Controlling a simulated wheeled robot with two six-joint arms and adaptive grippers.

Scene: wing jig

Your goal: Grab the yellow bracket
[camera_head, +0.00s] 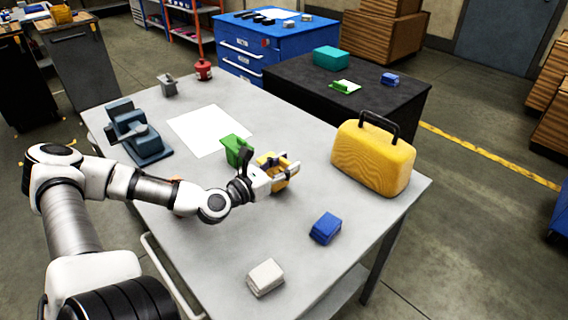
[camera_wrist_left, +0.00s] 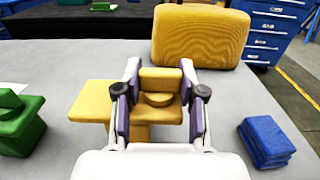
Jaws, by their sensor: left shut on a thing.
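The yellow bracket (camera_head: 272,168) is on the grey table in the head view, partly hidden by my left gripper (camera_head: 283,172). It also shows in the left wrist view (camera_wrist_left: 92,100), where a flat yellow part sticks out to the left of the fingers. My left gripper (camera_wrist_left: 158,98) is shut on the bracket's upright middle part, with one finger on each side of it. I cannot tell whether the bracket touches the table. My right gripper is not in view.
A green bracket (camera_head: 237,150) stands close to the left of my gripper. A yellow case (camera_head: 373,158), a blue block (camera_head: 326,228) and a white block (camera_head: 265,277) surround it with gaps. A vise (camera_head: 140,133) and white sheet (camera_head: 208,129) lie farther left.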

